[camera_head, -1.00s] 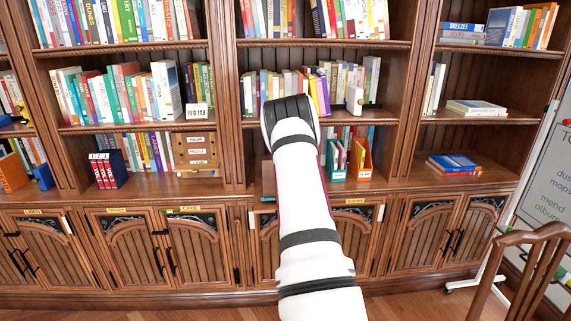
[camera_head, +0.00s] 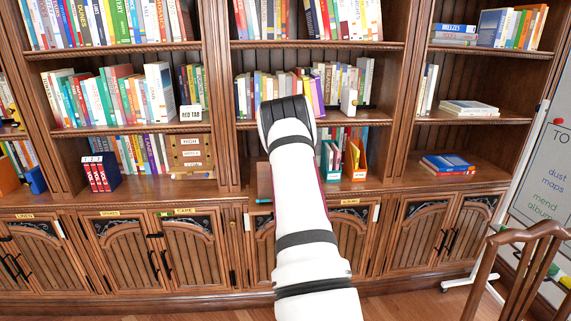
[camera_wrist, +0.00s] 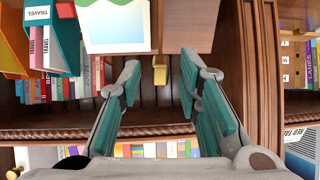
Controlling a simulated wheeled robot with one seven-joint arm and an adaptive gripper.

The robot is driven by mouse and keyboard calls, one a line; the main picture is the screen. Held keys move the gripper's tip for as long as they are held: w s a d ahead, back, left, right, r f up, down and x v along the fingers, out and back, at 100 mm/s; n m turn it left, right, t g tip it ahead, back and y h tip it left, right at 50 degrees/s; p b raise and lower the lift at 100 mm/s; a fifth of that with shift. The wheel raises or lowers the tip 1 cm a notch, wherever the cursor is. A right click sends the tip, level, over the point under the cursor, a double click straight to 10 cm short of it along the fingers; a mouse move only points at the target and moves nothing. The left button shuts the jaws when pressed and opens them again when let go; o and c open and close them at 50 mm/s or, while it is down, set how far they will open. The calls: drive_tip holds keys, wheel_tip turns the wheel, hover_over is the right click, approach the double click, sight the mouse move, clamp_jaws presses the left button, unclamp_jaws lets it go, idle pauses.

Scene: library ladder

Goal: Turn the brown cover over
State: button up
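In the wrist view a flat brown panel (camera_wrist: 185,28), which looks like the brown cover, is at the top middle. A white-bordered sheet with a pale blue picture (camera_wrist: 115,28) lies beside it. A small brass-coloured tab (camera_wrist: 160,72) shows at the panel's edge; I cannot tell whether it is attached. My gripper (camera_wrist: 160,70) is open, its two teal-padded fingers on either side of the tab, with gaps on both sides. In the head view my white arm hides the gripper; a brown panel (camera_head: 265,180) shows just left of it, apparently the same cover.
A teal file box labelled TRAVEL (camera_wrist: 52,35) stands close to the fingers in the wrist view. Teal and orange file boxes (camera_head: 357,160) stand right of my arm in the head view. Shelf boards and uprights (camera_head: 222,120) surround the arm. A wooden chair (camera_head: 530,250) is at the right.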

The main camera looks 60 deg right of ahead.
drive_tip(key=v, duration=1.1)
drive_tip(key=shift+s+a+r, duration=0.15)
drive_tip(key=shift+s+a, duration=0.1)
drive_tip(key=shift+a, duration=0.05)
